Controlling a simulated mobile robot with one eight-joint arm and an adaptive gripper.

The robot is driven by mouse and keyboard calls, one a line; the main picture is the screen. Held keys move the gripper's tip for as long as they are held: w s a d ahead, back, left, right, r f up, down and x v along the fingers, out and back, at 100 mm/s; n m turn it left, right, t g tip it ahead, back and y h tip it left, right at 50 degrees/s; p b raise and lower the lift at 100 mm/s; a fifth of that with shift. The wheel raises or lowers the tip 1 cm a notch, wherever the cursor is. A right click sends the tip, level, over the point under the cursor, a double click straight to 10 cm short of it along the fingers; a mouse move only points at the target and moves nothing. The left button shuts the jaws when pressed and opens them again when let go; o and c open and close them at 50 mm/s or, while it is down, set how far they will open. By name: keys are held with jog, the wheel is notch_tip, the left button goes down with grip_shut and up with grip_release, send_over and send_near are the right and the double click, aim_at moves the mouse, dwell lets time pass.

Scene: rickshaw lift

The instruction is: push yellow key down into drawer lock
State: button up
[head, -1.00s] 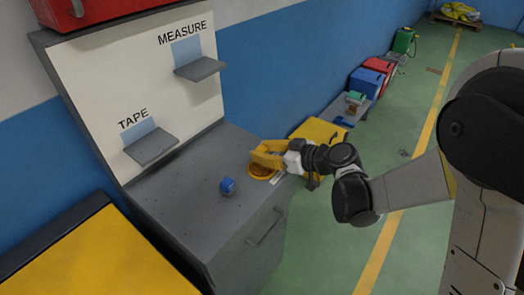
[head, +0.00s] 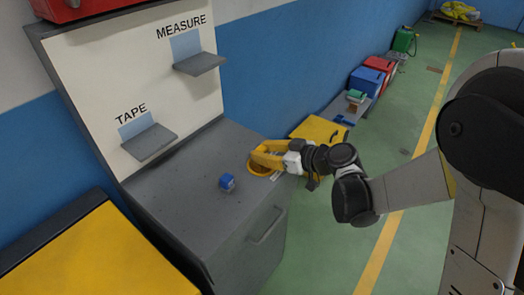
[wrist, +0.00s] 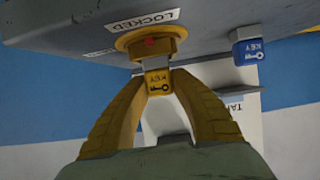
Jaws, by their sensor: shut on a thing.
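My gripper (wrist: 158,95) is shut on the yellow key (wrist: 158,82), with a finger on each side of its block. In the wrist view, a short grey part of the key shows between its block and the round yellow drawer lock (wrist: 148,40). The key is in line with the lock; how deep it sits I cannot tell. The lock has a red mark, and a LOCKED label is beside it. In the head view my gripper (head: 268,156) is over the lock (head: 259,169) at the right of the grey cabinet top; the key is hidden there.
A blue key (head: 227,182) stands on the grey cabinet top (head: 190,205), left of my gripper, and shows in the wrist view (wrist: 248,48). The drawer handle (head: 267,226) is on the cabinet front. Two small shelves (head: 150,142) are on the back panel.

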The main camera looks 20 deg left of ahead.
jog(key=shift+f, duration=0.1)
dwell(0.3)
jog(key=shift+f+b, duration=0.35)
jog(key=shift+b, duration=0.15)
jog(key=shift+f+b, duration=0.2)
jog(key=shift+b, duration=0.1)
dwell(0.6)
